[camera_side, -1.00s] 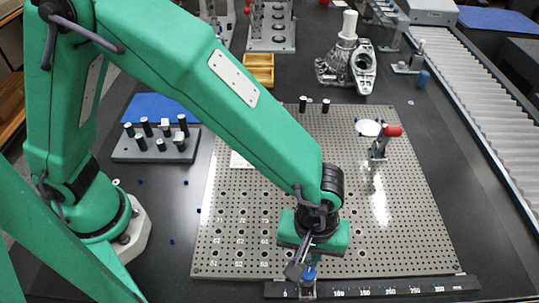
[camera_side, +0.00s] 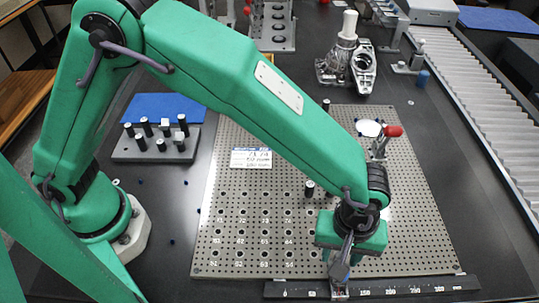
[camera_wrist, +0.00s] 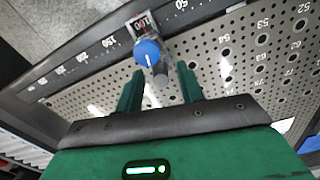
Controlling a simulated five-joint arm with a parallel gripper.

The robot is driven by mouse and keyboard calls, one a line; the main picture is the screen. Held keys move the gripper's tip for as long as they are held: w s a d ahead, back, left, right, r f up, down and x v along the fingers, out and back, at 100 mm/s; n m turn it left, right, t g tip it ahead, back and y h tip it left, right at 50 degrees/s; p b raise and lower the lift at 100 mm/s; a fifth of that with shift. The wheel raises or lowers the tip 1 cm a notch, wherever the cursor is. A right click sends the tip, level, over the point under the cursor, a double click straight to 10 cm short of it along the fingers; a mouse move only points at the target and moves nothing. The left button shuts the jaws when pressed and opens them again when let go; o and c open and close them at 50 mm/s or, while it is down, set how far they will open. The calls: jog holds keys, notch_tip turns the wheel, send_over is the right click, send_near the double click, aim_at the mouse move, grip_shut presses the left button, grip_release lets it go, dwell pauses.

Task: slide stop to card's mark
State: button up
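The stop (camera_side: 340,292) sits on the dark scale rail (camera_side: 410,287) along the plate's front edge. In the wrist view, its blue knob (camera_wrist: 147,53) shows beside its small window (camera_wrist: 141,23), which is over about the 100 mark. My gripper (camera_side: 341,264) is low over the stop. In the wrist view, my gripper (camera_wrist: 159,68) has its fingers apart, with the knob just past the tips; contact is unclear. The white card (camera_side: 251,158) lies on the perforated plate (camera_side: 420,220); its handwritten lines are too small to read surely.
Black pegs stand on the plate, one (camera_side: 309,190) left of my arm. A red-knobbed clamp (camera_side: 380,143) stands at the plate's right. A grey peg block (camera_side: 156,143) is at left. The rail is clear right of the stop.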

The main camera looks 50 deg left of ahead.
dwell(0.3)
jog(key=shift+r, duration=3.85)
jog(key=shift+w+a+r, duration=0.15)
jog(key=shift+a+r, duration=0.15)
jog(key=shift+a, duration=0.05)
jog(key=w+a+r+m+t, duration=0.1)
jog(key=a+r, duration=0.3)
jog(key=a, duration=0.3)
jog(key=w+a+r+m+h, duration=0.1)
jog(key=a+r, duration=0.2)
jog(key=a, duration=0.3)
jog(key=w+a+r+m+t, duration=0.1)
jog(key=a+r, duration=0.3)
jog(key=a, duration=0.3)
jog(key=s+a+m+t, duration=0.1)
jog(key=s+a+m, duration=0.1)
jog(key=s+a, duration=0.3)
jog(key=s+a+m+t+y, duration=0.1)
jog(key=s+a, duration=0.4)
jog(key=a, duration=0.8)
jog(key=shift+r+m+t, duration=0.4)
jog(key=shift+r+t, duration=0.05)
jog(key=shift+t, duration=0.35)
